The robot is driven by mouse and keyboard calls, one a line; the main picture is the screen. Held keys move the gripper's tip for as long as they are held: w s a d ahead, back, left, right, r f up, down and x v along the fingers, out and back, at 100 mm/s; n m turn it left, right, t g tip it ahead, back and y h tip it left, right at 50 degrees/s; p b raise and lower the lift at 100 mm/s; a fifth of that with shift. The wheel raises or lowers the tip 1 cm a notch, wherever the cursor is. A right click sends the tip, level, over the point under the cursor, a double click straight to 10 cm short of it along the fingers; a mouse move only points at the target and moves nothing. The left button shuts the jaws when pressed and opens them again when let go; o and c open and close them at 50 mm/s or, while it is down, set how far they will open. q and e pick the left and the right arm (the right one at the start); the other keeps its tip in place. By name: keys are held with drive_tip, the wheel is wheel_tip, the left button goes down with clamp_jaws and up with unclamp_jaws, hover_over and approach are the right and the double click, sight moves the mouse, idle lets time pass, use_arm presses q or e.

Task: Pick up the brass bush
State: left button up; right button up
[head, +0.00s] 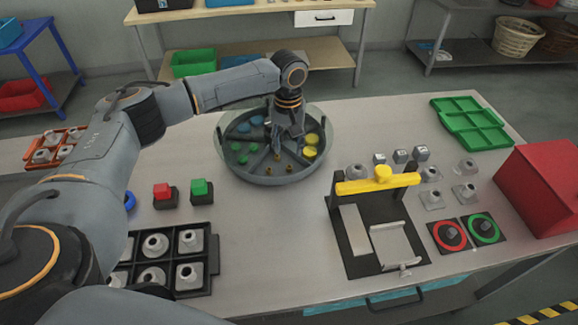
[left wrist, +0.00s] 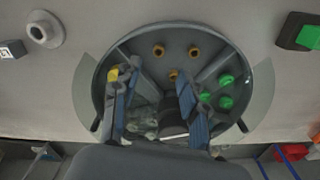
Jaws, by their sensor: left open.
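Three small brass bushes (head: 277,157) lie in the front compartment of the round grey divided tray (head: 262,180). In the left wrist view, two bushes (left wrist: 159,50) (left wrist: 193,52) sit side by side and a third bush (left wrist: 173,74) is nearer the tray's middle. My left gripper (head: 288,146) reaches down over the tray's centre. In the left wrist view its fingers (left wrist: 152,80) are apart, with no bush held between them. The third bush appears close to the right finger; I cannot tell the height gap. My right gripper is not in view.
Other compartments hold green pieces (head: 240,153), blue pieces (head: 250,123) and yellow pieces (head: 310,145). Dividers separate them. A fixture with a yellow bar (head: 376,184) stands right of the tray. Red and green button blocks (head: 201,190) and a black tray (head: 212,240) stand front left.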

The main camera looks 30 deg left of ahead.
sight(289, 166)
use_arm(q)
wheel_tip(289, 166, down, 2)
drive_tip(key=shift+w, duration=0.15)
drive_tip(key=shift+f+p, duration=0.55)
drive_tip(key=shift+f, duration=0.1)
wheel_tip(289, 166, down, 4)
drive_tip(key=shift+d+r+p, duration=0.1)
drive_tip(key=shift+r+p, duration=0.15)
drive_tip(key=shift+p, duration=0.35)
drive_tip(key=shift+f, duration=0.35)
drive_tip(key=shift+c, duration=0.7)
clamp_jaws()
